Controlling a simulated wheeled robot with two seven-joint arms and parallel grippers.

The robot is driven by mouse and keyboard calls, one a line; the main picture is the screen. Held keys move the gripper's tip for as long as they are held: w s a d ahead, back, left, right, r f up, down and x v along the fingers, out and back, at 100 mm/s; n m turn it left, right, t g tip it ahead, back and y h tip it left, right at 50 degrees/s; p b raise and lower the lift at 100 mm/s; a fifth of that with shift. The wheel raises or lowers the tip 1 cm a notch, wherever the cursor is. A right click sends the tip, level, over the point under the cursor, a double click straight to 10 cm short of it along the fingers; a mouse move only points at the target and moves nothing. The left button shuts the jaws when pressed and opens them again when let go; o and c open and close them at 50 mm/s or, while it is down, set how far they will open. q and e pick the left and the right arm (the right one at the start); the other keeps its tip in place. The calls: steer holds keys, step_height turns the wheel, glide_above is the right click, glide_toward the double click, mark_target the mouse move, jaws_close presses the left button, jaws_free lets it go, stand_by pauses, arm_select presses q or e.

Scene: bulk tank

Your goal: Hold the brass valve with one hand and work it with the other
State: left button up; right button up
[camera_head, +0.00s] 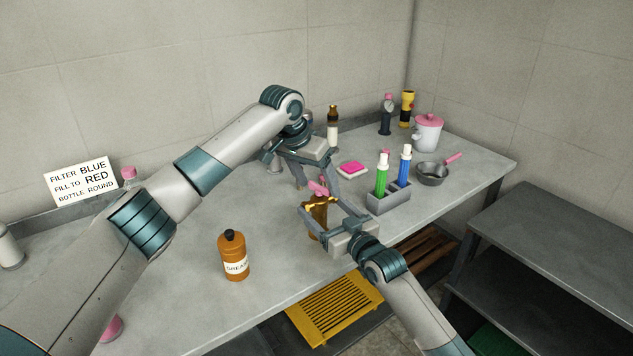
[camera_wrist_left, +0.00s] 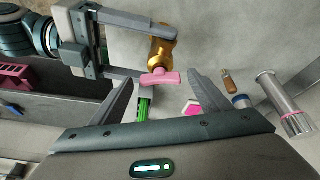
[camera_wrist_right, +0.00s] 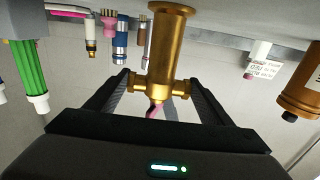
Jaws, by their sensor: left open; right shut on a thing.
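The brass valve (camera_head: 318,218) stands upright near the table's front edge, with a pink handle (camera_head: 318,187) on top. My right gripper (camera_head: 322,207) is shut on the valve body, its fingers on either side; the right wrist view shows the valve (camera_wrist_right: 168,50) between them, its side stubs at the fingers. My left gripper (camera_head: 316,187) is open above the valve. In the left wrist view the pink handle (camera_wrist_left: 160,78) lies between the tips of the open left fingers (camera_wrist_left: 160,84), with gaps on both sides. The handle's lower part is partly hidden in the head view.
A grey caddy (camera_head: 388,201) with green and blue bottles stands right of the valve. A pink sponge (camera_head: 352,168) lies behind it. A brown bottle (camera_head: 233,256) stands front left. A pan (camera_head: 431,174) and white pot (camera_head: 428,133) are farther right. The table between bottle and valve is clear.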

arm_select(q)
steer(key=c, duration=1.1)
steer(key=shift+o, duration=0.2)
steer(key=shift+w+a+m+g+h, duration=0.15)
steer(key=shift+m+g, duration=0.25)
steer(key=shift+m, duration=0.75)
steer(key=shift+w+d+m+g+h, duration=0.1)
steer(key=shift+m+g+h, duration=0.25)
steer(key=shift+m, duration=0.8)
steer(key=shift+a, duration=0.1)
steer(key=o, duration=1.1)
steer(key=shift+c, duration=0.2)
